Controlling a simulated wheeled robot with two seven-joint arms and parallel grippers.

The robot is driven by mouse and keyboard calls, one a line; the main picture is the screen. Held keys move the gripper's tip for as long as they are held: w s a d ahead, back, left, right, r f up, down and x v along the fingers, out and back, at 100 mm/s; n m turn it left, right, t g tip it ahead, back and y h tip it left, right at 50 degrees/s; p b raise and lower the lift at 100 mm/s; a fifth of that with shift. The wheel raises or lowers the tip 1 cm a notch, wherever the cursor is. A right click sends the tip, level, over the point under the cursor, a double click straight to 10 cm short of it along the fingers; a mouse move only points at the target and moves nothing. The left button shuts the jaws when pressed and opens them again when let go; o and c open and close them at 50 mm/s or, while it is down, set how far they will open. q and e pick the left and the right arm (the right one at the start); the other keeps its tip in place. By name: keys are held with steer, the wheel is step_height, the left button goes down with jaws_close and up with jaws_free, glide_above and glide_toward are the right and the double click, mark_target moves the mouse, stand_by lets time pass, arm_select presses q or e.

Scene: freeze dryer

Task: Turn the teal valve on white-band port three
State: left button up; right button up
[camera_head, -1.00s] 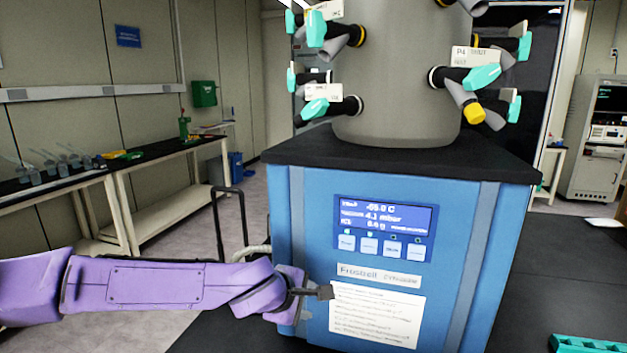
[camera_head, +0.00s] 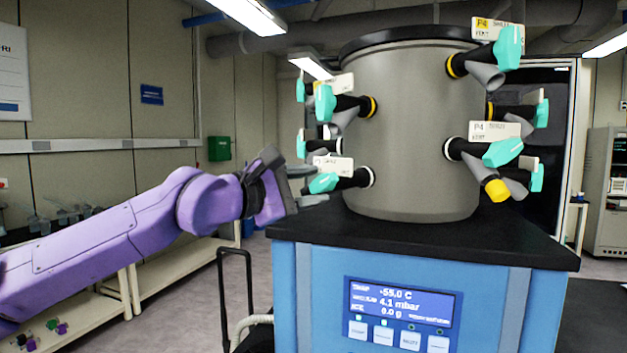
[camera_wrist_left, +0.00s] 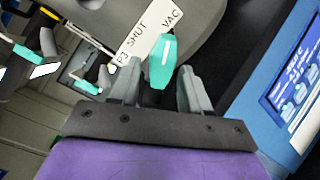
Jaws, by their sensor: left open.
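The teal valve (camera_head: 323,183) sits on the lower left port of the grey drum, which has a white band (camera_head: 372,176) where it meets the drum. In the left wrist view the teal valve handle (camera_wrist_left: 163,60) stands beside a label (camera_wrist_left: 150,38) reading P3, SHUT and VAC. My left gripper (camera_head: 307,185) is open beside this valve, coming in from the left. In the left wrist view its fingers (camera_wrist_left: 158,90) lie either side of the handle's line, with the handle largely beyond the tips. Contact cannot be told. My right gripper is not in view.
The grey drum (camera_head: 410,120) stands on the black top of the blue freeze dryer (camera_head: 500,300). A yellow-banded port with a teal valve (camera_head: 326,103) sits just above. Other teal valves (camera_head: 503,152) are on the right. Side benches stand at the left.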

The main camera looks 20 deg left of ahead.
arm_select(q)
steer(key=shift+w+d, duration=0.3)
steer(key=shift+d, duration=0.05)
steer(key=shift+s, duration=0.1)
steer(key=shift+a, duration=0.1)
jaws_close()
